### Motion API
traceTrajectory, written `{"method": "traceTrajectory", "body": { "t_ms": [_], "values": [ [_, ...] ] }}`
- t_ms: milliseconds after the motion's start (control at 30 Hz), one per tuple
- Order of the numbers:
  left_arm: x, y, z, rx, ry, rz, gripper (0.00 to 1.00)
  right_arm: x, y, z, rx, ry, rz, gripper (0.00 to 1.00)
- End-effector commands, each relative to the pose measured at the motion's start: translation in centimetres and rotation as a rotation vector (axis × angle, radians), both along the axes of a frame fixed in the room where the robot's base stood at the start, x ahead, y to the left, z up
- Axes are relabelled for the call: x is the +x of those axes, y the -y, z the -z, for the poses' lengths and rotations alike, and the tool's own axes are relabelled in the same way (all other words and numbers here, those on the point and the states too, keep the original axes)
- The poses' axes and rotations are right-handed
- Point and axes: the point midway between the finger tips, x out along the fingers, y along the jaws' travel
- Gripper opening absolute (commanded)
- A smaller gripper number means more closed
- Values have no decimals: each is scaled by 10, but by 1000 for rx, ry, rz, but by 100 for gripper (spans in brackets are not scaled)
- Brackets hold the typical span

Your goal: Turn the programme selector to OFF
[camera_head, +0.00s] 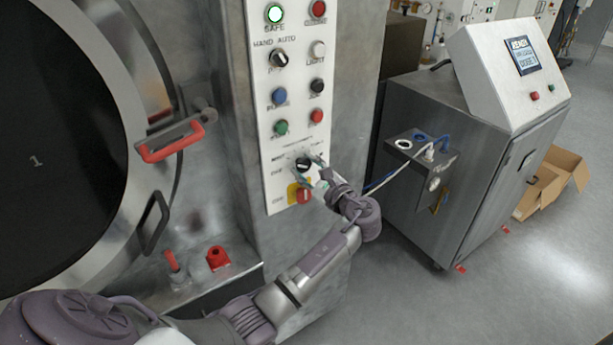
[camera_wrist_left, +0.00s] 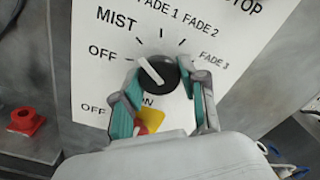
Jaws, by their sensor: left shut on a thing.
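The programme selector (camera_wrist_left: 158,73) is a black round knob with a white pointer, low on the white control panel (camera_wrist_left: 92,88). In the left wrist view its pointer aims up and left, between the OFF and MIST labels; I cannot tell exactly which mark it meets. In the head view the selector (camera_head: 303,163) is partly covered by my left gripper (camera_head: 315,176). In the left wrist view my left gripper (camera_wrist_left: 162,92) has one teal-padded finger on each side of the knob and is shut on it. My right gripper is not in view.
Coloured buttons and a HAND/AUTO switch (camera_head: 279,58) are above. The round door with a red handle (camera_head: 172,142) is left. A grey cabinet (camera_head: 478,150) stands right, with clear floor before it.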

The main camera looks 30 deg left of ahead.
Motion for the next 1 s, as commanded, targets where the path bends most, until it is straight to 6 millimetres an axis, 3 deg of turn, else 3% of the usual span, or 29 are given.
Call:
{"method": "traceTrajectory", "body": {
  "t_ms": [33, 500, 1000],
  "values": [
    [0, 1, 6, -19, 41, 1, 8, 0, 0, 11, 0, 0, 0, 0],
    [1, 1, 6, -182, 436, 0, 8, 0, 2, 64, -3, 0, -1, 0],
    [1, 1, 2, -274, 658, -1, 8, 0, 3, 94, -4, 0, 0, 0]
  ]
}}
